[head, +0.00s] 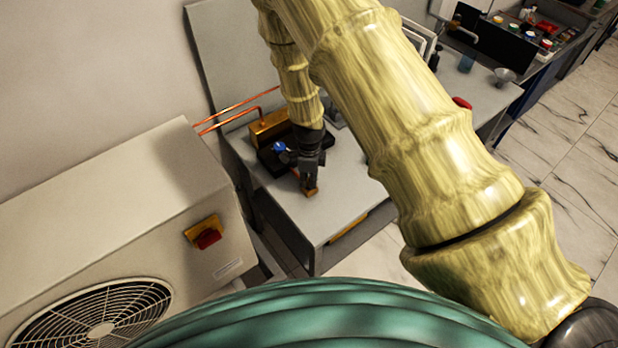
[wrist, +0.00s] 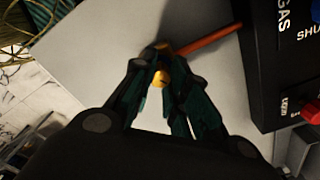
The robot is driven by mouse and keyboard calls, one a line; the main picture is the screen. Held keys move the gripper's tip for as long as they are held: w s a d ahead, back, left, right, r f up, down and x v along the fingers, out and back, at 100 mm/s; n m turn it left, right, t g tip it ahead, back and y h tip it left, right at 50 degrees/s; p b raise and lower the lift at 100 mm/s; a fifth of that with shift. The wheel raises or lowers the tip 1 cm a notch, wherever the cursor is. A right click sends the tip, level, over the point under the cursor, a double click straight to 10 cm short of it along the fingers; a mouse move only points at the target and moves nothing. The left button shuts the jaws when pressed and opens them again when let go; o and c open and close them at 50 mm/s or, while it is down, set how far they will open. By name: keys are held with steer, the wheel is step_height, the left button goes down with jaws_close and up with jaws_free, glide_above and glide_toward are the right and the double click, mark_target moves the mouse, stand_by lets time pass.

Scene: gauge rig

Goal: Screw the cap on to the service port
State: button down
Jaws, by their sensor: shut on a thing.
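My gripper (head: 309,186) points down over the front part of the grey bench top. In the wrist view its two fingers (wrist: 160,62) close on a small brass-yellow piece, which looks like the cap (wrist: 161,79). A copper-orange tube (wrist: 212,38) runs from the fingertips to a black box (wrist: 268,60) at the right. The service port is not clearly seen; the fingers cover the tube's end, so I cannot tell whether the cap touches it. In the head view a brass-coloured bit (head: 310,191) shows at the fingertips.
A blue knob (head: 279,147) and a brass block (head: 268,128) stand beside my gripper, with copper pipes (head: 238,112) running left. A red knob (wrist: 309,112) is on the black box. A fan unit (head: 120,240) stands at left. The bench top (head: 345,185) right of my gripper is clear.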

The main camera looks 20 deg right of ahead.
steer(key=shift+m+p, duration=0.55)
steer(key=shift+m, duration=0.65)
steer(key=c, duration=1)
jaws_free()
step_height(320, 180, up, 12)
